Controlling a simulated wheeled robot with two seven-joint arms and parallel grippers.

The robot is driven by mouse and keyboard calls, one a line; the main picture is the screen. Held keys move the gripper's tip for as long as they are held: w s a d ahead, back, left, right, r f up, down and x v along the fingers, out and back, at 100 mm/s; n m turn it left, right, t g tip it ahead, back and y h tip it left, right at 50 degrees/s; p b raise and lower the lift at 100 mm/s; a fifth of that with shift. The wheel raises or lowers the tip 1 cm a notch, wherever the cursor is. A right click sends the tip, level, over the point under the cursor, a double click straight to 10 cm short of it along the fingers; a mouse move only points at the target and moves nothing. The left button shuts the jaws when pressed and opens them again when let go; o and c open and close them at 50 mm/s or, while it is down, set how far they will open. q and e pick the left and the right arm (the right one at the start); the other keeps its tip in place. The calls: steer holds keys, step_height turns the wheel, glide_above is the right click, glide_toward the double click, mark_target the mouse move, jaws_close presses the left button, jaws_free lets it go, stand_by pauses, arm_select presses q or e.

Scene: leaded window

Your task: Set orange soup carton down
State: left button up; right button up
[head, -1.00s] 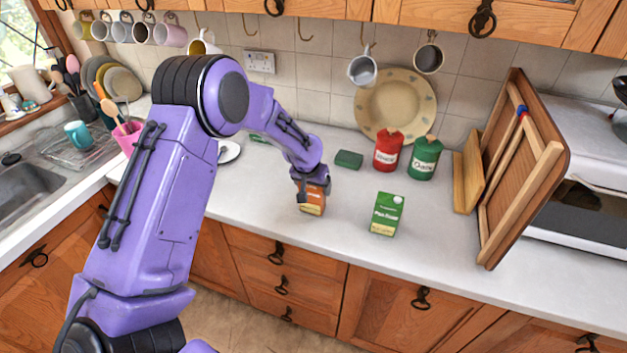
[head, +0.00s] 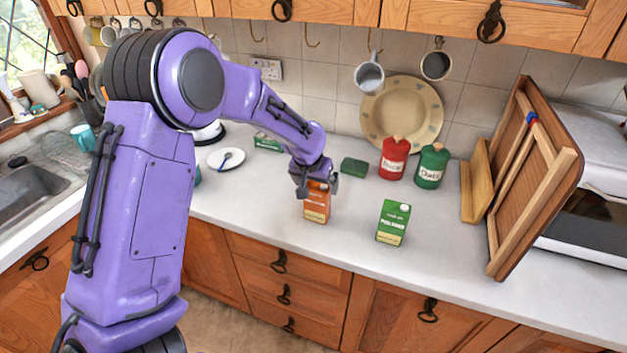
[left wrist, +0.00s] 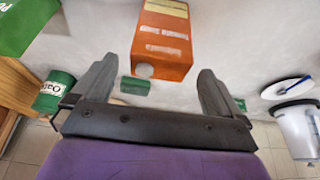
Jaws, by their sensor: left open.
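The orange soup carton (head: 316,206) stands upright on the white counter (head: 270,205), left of a green carton (head: 393,222). My left gripper (head: 317,187) is at the top of the orange carton, reaching in from behind and above it. Its fingers are open. In the left wrist view the orange carton (left wrist: 163,42) lies ahead of the two spread fingers, with a visible gap on each side. The gripper hides part of the carton's top in the head view. My right gripper is not in view.
A dark green block (head: 354,167), a red canister (head: 393,160) and a green canister (head: 431,167) stand behind. Wooden boards (head: 530,180) lean at the right. A white plate (head: 226,158) lies at the left. The counter's front right is clear.

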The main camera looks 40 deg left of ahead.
arm_select(q)
steer(key=b+v, duration=0.1)
steer(key=v, duration=0.4)
steer(key=shift+s+r, duration=0.2)
steer(key=shift+r, duration=0.15)
